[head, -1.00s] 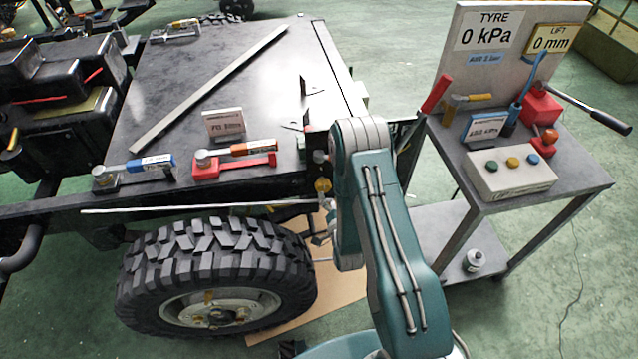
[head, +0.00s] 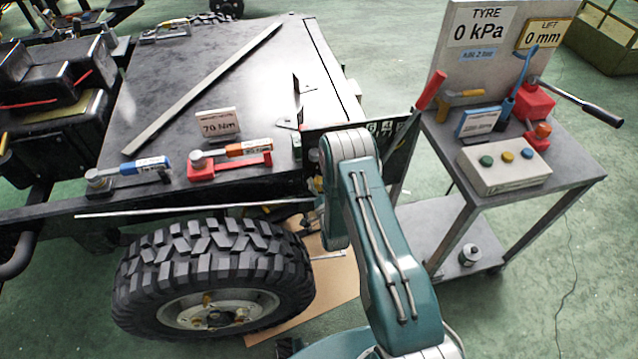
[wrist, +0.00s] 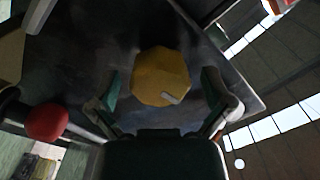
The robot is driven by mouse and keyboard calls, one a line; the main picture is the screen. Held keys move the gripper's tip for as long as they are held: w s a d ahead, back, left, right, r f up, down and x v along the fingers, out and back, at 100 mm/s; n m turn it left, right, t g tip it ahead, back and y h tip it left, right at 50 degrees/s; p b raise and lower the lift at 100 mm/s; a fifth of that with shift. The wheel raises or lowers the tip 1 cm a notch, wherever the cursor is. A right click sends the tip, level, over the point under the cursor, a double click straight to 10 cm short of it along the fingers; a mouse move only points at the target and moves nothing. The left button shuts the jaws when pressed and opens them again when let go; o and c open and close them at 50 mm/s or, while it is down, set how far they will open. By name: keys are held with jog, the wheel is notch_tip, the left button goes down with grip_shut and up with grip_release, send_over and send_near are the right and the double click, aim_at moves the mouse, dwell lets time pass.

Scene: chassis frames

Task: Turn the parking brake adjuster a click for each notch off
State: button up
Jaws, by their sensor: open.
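A yellow faceted knob (wrist: 160,77), which looks like the adjuster, sits in the middle of the wrist view on a dark plate. A small pale mark shows near its lower edge. My gripper (wrist: 160,84) is open, with one finger on each side of the knob. Gaps show between the fingers and the knob, and I cannot tell its exact depth. In the head view my arm covers most of that area, and a little yellow (head: 318,184) shows left of it. A dark plate with white digits (head: 385,130) stands behind my arm, partly hidden.
A red ball-ended lever (wrist: 46,122) is left of my gripper in the wrist view. The large tyre (head: 215,265) is below the chassis frame. A trolley (head: 440,225) with a button box (head: 503,165) stands right. Torque wrenches (head: 230,158) lie on the chassis top.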

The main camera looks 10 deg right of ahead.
jog(key=shift+w+d, duration=0.1)
jog(key=shift+w, duration=0.25)
jog(key=c, duration=1.1)
jog(key=shift+c, duration=0.2)
